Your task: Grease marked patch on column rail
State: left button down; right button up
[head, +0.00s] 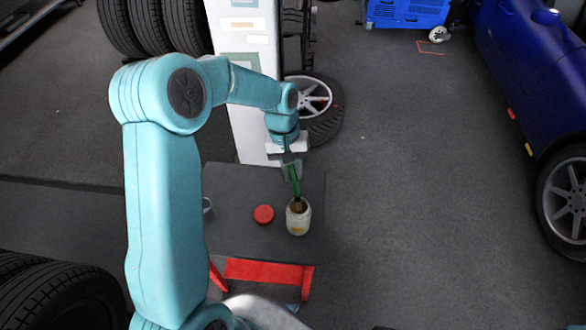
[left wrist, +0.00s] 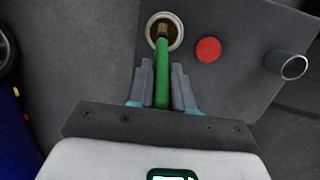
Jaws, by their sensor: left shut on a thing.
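My left gripper (head: 291,168) points down, shut on the green handle of a brush (head: 295,182). In the left wrist view the handle of the brush (left wrist: 162,85) lies between the fingers of the gripper (left wrist: 162,72). Its brown bristle end is at the mouth of an open pale jar (head: 298,222), which also shows in the left wrist view (left wrist: 178,44). How deep the bristles go is unclear. The white column (head: 254,130) stands behind my arm and carries several tinted rectangles; I cannot tell which is the marked patch. My right gripper is not in view.
A red lid (head: 264,214) lies left of the jar on a dark tabletop (head: 232,228) with a red frame (head: 268,271). A metal cylinder (left wrist: 293,66) stands at its edge. A wheel (head: 322,105) lies beside the column; a blue car (head: 530,70) is at right. Open floor lies between.

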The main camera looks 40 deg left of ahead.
pick_arm(q)
jog(key=shift+f+b, duration=0.35)
jog(key=shift+f, duration=0.2)
dwell(1.1)
jog(key=shift+r, duration=0.1)
jog(key=shift+r+p, duration=2.65)
jog(key=shift+r, duration=0.75)
